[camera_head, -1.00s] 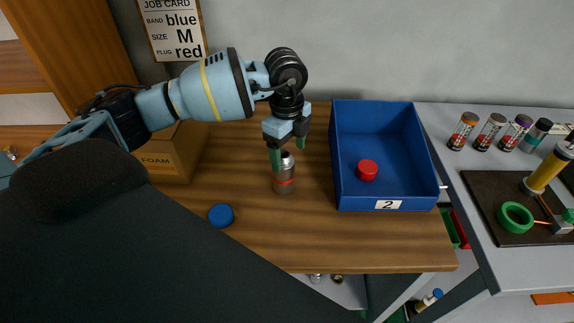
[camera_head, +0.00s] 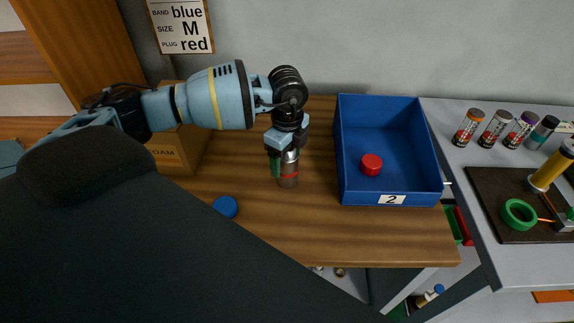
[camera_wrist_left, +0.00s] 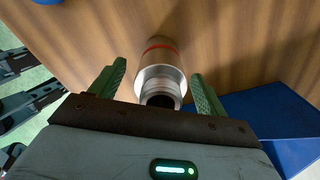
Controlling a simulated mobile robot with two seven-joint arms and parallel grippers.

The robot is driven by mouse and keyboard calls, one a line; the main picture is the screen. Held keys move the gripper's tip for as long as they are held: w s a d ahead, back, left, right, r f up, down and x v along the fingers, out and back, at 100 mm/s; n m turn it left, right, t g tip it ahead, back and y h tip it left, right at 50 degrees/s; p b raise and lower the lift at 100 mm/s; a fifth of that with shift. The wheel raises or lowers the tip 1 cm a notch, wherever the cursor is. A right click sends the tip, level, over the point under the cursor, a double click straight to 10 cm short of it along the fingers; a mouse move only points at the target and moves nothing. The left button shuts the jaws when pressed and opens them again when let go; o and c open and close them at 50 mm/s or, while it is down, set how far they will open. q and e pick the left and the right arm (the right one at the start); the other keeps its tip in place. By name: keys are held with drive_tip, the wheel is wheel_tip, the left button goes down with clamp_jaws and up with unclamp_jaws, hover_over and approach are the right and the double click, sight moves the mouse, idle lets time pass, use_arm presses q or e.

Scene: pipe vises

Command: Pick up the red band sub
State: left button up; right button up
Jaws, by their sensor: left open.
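The red band sub (camera_head: 288,180) is a short grey metal cylinder with a red ring. It stands upright on the wooden table, left of the blue tray. My left gripper (camera_head: 282,163) points down over it, with its green fingers open. In the left wrist view the sub (camera_wrist_left: 161,75) shows its open threaded end between the two fingers of the left gripper (camera_wrist_left: 158,88), with a gap on each side.
The blue tray (camera_head: 436,198) labelled 2 holds a red cap (camera_head: 371,164). A blue cap (camera_head: 225,206) lies on the table at front left. A foam box (camera_head: 178,150) stands behind left. Several banded cylinders (camera_head: 467,127) stand on the grey bench at right.

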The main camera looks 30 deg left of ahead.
use_arm(q)
wheel_tip(320, 180, down, 2)
use_arm(e)
drive_tip(key=shift+f, duration=0.1)
use_arm(q)
drive_tip(key=shift+w+r, duration=0.1)
drive_tip(key=c, duration=1.5)
drive_tip(key=shift+o, duration=0.2)
drive_tip(key=shift+r, duration=0.5)
drive_tip(key=r, duration=0.2)
drive_tip(key=s, duration=0.1)
drive_tip(key=shift+d+r, duration=0.25)
drive_tip(key=shift+r, duration=0.15)
drive_tip(key=s+d+r+p, duration=0.1)
drive_tip(key=s+d, duration=0.5)
drive_tip(key=s, duration=0.7)
drive_tip(key=shift+s, duration=0.3)
use_arm(e)
drive_tip(key=shift+w+d+r+t, duration=0.15)
drive_tip(key=shift+w+r+t, duration=0.15)
drive_tip(key=shift+w+r, duration=0.6)
